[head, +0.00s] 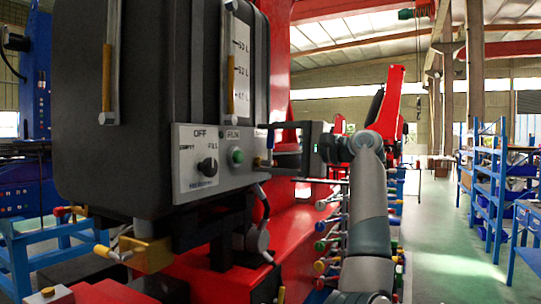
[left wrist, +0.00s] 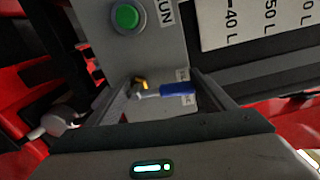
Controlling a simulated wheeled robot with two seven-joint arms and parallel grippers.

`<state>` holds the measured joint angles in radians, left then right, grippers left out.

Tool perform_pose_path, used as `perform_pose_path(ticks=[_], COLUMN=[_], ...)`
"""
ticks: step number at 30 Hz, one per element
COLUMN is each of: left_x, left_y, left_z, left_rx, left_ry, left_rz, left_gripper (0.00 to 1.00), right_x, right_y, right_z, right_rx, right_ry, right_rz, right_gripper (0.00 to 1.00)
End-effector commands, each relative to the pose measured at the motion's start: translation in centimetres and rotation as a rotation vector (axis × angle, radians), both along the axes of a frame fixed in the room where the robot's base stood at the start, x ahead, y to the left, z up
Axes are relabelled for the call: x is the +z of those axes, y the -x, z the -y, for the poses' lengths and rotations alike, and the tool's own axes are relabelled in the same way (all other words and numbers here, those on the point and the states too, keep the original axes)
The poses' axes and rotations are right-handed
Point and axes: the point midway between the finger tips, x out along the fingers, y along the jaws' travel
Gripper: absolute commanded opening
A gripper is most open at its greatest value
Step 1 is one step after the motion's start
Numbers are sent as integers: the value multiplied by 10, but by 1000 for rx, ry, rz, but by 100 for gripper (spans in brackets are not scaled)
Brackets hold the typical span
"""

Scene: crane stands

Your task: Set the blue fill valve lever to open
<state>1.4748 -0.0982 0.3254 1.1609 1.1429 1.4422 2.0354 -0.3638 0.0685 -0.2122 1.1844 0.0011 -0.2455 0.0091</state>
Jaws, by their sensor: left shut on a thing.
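The blue fill valve lever (left wrist: 178,88) has a blue handle and a brass-coloured pivot at the edge of the grey control panel. In the left wrist view the handle points to the right. In the head view a small blue part of it (head: 270,138) shows at the panel's right edge, mostly hidden by my gripper. My left gripper (head: 272,150) reaches the panel's right end and is shut on the lever, which lies between its fingers in the left wrist view. My right gripper is in neither view.
The control panel (head: 222,178) carries a black knob (head: 207,167) and a green button (head: 237,156), under a black tank (head: 160,90). A brass valve with a yellow handle (head: 115,254) sits at lower left. Blue shelves (head: 480,190) stand at right beside clear green floor.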

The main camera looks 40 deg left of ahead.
Motion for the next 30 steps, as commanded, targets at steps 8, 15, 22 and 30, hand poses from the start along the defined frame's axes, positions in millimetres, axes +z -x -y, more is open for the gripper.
perform_pose_path(ticks=[8,15,22,30], left_x=[-2,-2,-2,-2], left_y=[4,5,5,5], left_z=[1,1,1,1], left_rx=[0,1,1,1], left_ry=[-26,-32,-32,-32], left_rz=[114,139,140,138], left_gripper=[35,35,35,95], right_x=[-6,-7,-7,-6], right_y=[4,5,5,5], right_z=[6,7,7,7], right_rx=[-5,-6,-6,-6], right_ry=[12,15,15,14], right_rz=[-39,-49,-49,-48], right_gripper=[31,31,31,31])
